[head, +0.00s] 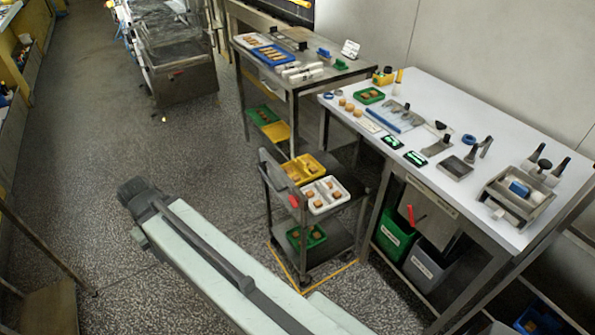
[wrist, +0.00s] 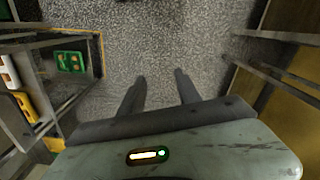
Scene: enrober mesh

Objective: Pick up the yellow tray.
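The yellow tray (head: 303,168) sits on the top shelf of a small metal cart, with several brown pieces in its compartments. A white tray (head: 345,196) stands against its near right side. In the wrist view part of the yellow tray (wrist: 26,107) shows at the left edge, beside the white tray (wrist: 8,72). My gripper (wrist: 160,80) is open and empty, its two fingers apart over bare floor. In the head view my arm reaches out left of the cart, its dark end (head: 140,192) well apart from the yellow tray.
The cart (head: 270,182) has a raised handle on its left and a green tray (head: 306,236) on its lower shelf. A yellow floor line (head: 287,270) runs around its base. Cluttered tables stand behind and right. Another yellow tray (head: 277,132) lies on a lower table shelf. Floor (head: 110,110) at left is clear.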

